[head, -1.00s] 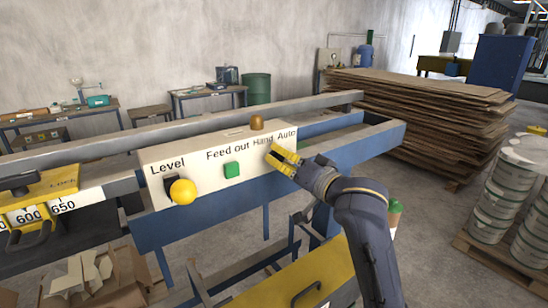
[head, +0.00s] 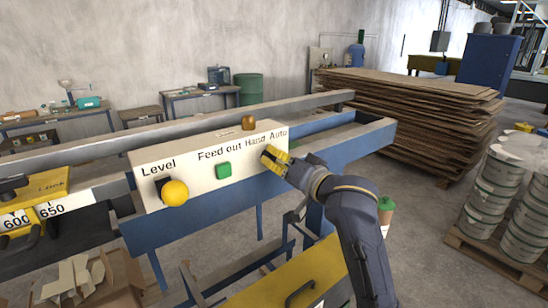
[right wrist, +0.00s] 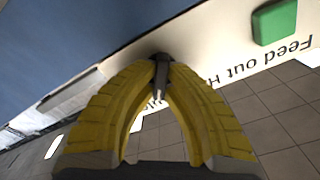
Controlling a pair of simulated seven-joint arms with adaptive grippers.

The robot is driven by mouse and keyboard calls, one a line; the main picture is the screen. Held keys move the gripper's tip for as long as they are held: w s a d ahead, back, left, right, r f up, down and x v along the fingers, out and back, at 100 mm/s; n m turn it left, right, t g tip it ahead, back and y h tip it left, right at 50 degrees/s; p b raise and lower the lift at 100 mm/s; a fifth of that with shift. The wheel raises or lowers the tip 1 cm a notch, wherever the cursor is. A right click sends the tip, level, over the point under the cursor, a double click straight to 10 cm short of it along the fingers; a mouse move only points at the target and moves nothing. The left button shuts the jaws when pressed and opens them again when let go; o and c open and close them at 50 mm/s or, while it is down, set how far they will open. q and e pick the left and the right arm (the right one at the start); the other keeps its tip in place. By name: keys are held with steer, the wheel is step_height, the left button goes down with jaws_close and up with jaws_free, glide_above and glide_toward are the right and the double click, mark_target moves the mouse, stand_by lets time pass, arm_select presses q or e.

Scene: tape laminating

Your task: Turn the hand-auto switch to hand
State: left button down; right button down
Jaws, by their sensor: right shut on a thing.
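The hand-auto switch (right wrist: 161,72) shows in the right wrist view as a small dark and grey knob on the white control panel (head: 196,182). My right gripper (head: 266,156) is at the panel's right end, under the "Hand Auto" lettering. Its yellow fingertips are shut on the switch, one on each side, as the right wrist view (right wrist: 160,68) shows. In the head view the fingers hide the switch, so its setting cannot be read there. My left gripper is not in view.
A green button (head: 223,170) and a yellow knob (head: 175,193) sit on the panel left of my gripper. An amber lamp (head: 248,123) stands on its top edge. Blue rails (head: 350,145) run behind, and a stack of brown boards (head: 410,110) stands at the back right.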

steer(key=n, duration=0.7)
steer(key=shift+a, duration=0.1)
steer(key=n, duration=0.6)
steer(key=shift+s+a+n, duration=0.15)
steer(key=shift+n, duration=0.45)
stand_by(0.3)
steer(key=c, duration=1.5)
jaws_free()
steer(key=shift+o, duration=0.2)
steer(key=shift+s, duration=0.1)
steer(key=v, duration=0.7)
steer(key=shift+s, duration=0.15)
